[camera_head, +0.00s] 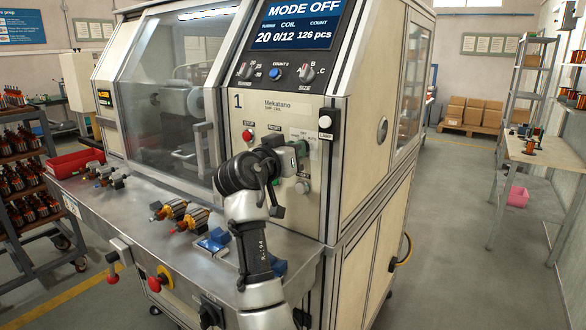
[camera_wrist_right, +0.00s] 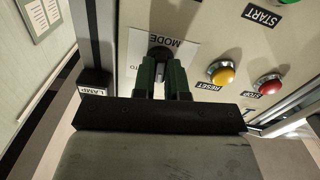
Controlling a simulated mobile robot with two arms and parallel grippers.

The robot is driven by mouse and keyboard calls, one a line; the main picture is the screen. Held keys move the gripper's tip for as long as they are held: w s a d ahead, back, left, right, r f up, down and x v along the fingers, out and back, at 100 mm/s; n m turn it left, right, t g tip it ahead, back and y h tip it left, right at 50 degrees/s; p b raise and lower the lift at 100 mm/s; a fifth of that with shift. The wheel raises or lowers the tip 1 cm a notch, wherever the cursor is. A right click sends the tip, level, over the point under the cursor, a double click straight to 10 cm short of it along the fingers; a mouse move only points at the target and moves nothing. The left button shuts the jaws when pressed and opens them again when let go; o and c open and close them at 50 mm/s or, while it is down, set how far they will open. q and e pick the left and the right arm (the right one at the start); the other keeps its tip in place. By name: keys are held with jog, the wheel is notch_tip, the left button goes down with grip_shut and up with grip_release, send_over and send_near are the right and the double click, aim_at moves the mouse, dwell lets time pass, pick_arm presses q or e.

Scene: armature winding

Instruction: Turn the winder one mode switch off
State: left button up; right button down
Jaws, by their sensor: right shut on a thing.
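The winder one mode switch (camera_wrist_right: 159,53) is a dark knob on a white plate marked MODE in the right wrist view. My right gripper (camera_wrist_right: 161,72) is shut on this knob, with one green finger on each side. The fingers hide part of the knob and the plate lettering. In the head view the right gripper (camera_head: 299,149) is at the winder's front panel and covers most of the switch. The winder's display (camera_head: 295,25) reads MODE OFF. My left gripper is not in view.
A yellow reset button (camera_wrist_right: 221,73) and a red stop button (camera_wrist_right: 268,85) sit close beside the gripper. The lamp switch (camera_head: 325,122) is to its right. The metal worktop (camera_head: 150,190) below holds armatures and a red bin (camera_head: 76,162).

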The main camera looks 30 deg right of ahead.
jog(key=shift+d+m+b, duration=0.1)
jog(key=shift+m+b, duration=0.7)
jog(key=c, duration=1.2)
grip_release()
jog(key=shift+d+f, duration=0.1)
jog(key=shift+d, duration=0.1)
jog(key=shift+o, duration=0.2)
jog(key=shift+a, duration=0.2)
jog(key=b+v, duration=0.2)
jog(key=v, duration=0.8)
jog(key=shift+a, duration=0.3)
